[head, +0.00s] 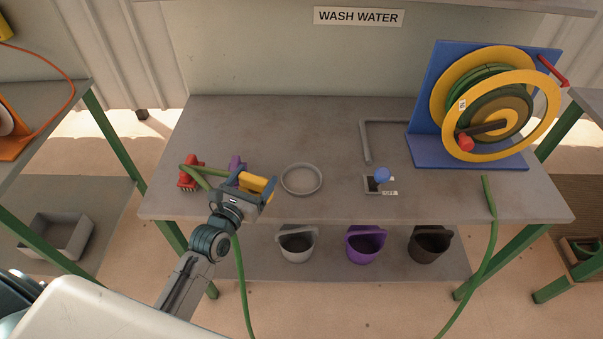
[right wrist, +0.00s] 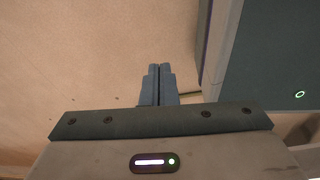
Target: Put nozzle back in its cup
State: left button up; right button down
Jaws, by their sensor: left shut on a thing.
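My left gripper (head: 257,184) is shut on a yellow piece, which I take to be the nozzle (head: 258,183), at the left front of the table. The gripper hides part of it. A green hose (head: 240,270) hangs down below the gripper, and another stretch loops to its left; the join to the nozzle is hidden. A round, shallow grey ring or dish (head: 301,180) lies just right of the nozzle; I cannot tell whether it is the nozzle's cup. My right gripper (right wrist: 159,85) shows in the right wrist view, fingers together and empty, over bare floor.
A red fitting (head: 188,175) and a purple piece (head: 236,162) stand near the left gripper. A blue-knobbed lever (head: 382,176) and a hose reel (head: 490,105) are to the right. Grey (head: 297,245), purple (head: 365,245) and dark (head: 431,246) buckets sit below. The table's back middle is clear.

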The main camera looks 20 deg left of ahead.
pick_arm(q)
jog(key=w+d, duration=0.1)
jog(key=w+b, duration=0.1)
jog(key=w+d, duration=0.1)
jog(key=shift+w+d+f, duration=0.25)
jog(key=shift+w+d, duration=0.1)
jog(key=w+d+f+b, duration=0.1)
jog(key=w+d, duration=0.1)
jog(key=w, duration=0.1)
jog(key=w+d+f+b, duration=0.1)
jog(key=w+d+f, duration=0.1)
jog(key=w, duration=0.1)
jog(key=w+d+f+b, duration=0.1)
jog(key=w+d, duration=0.1)
jog(key=w, duration=0.1)
jog(key=shift+f, duration=0.8)
jog(key=o, duration=1.1)
jog(key=shift+s, duration=0.1)
jog(key=shift+o, duration=0.2)
pick_arm(e)
jog(key=f, duration=0.3)
jog(key=d+f, duration=0.1)
jog(key=shift+w+f, duration=0.35)
jog(key=shift+w, duration=0.05)
